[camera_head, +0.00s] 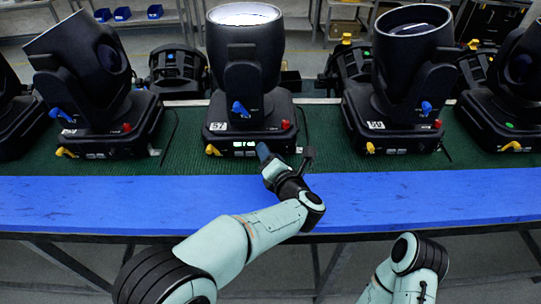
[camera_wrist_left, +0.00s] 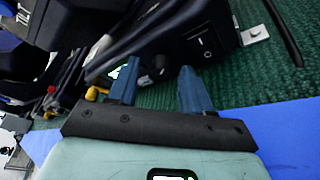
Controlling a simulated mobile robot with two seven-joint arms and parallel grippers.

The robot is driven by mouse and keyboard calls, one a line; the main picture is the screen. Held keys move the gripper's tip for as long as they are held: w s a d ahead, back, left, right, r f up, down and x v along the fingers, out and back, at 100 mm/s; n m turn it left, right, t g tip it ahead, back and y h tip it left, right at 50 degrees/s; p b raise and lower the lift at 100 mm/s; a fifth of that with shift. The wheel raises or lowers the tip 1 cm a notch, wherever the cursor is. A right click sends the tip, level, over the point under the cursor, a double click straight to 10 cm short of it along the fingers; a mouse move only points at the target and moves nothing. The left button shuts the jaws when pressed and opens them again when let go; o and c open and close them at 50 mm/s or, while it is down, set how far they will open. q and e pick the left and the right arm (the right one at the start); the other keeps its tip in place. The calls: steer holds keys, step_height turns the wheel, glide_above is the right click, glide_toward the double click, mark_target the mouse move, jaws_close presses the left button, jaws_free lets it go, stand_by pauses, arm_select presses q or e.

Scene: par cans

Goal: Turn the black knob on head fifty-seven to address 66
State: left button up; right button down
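Head fifty-seven (camera_head: 246,60) stands in the middle of the head view, with a white 57 label (camera_head: 218,126), a lit display (camera_head: 244,146) and its lens glowing at the top.
Similar heads stand on both sides, one labelled 56 (camera_head: 375,125). Yellow levers and cables sit around the bases. The green mat (camera_head: 190,165) and the blue table edge (camera_head: 110,205) in front are mostly clear. A power switch (camera_wrist_left: 204,43) shows in the left wrist view.

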arm_select(q)
steer(key=b+v, duration=0.1)
steer(key=v, duration=1.2)
steer(key=shift+s+b, duration=0.15)
steer(key=shift+b, duration=0.15)
